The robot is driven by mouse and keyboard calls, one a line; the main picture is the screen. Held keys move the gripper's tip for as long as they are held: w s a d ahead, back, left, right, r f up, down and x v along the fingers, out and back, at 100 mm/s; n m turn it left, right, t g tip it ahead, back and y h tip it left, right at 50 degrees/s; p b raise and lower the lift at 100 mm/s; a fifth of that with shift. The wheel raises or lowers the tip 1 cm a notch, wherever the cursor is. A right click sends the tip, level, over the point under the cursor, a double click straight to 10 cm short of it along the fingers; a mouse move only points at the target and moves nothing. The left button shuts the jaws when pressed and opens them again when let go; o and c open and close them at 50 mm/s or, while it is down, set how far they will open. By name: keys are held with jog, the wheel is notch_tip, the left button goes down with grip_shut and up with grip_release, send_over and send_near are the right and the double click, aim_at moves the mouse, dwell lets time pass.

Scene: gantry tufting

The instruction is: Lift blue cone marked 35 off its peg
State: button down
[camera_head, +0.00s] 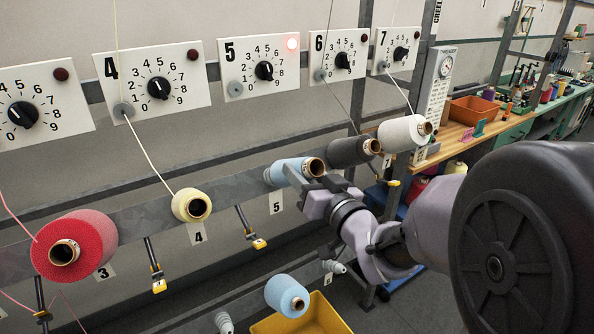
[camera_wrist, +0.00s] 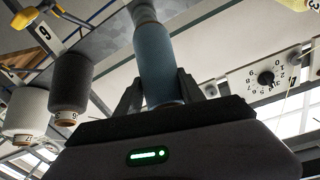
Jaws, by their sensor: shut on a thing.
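A blue cone (camera_head: 286,171) with a brown core end is at the rail above the label 5. I cannot read a 35 on it. My gripper (camera_head: 303,180) is shut on this cone from the front right. In the wrist view the blue cone (camera_wrist: 161,68) runs between the two fingers, its far end toward a pale grey part. I cannot tell how far the cone sits on its peg, which is hidden. A second light blue cone (camera_head: 285,295) is lower, above a yellow bin.
A yellow cone (camera_head: 190,206) is left of my gripper; a dark grey cone (camera_head: 352,151) and a white cone (camera_head: 402,133) are close on the right. A red cone (camera_head: 85,243) is far left. Panel 5 (camera_head: 258,67) has its red lamp lit. The yellow bin (camera_head: 325,318) is below.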

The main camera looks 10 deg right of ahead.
aim_at(313, 159)
jog(key=shift+s+d+r+p, duration=0.4)
jog(key=shift+s+r, duration=0.35)
jog(key=shift+s, duration=0.3)
jog(key=shift+s+d+r+p, duration=0.25)
jog(key=shift+s+r+p, duration=0.15)
jog(key=shift+s+r, duration=0.55)
jog(key=shift+s+d+r+p, duration=0.4)
jog(key=shift+s+r, duration=0.2)
jog(key=shift+s, duration=0.55)
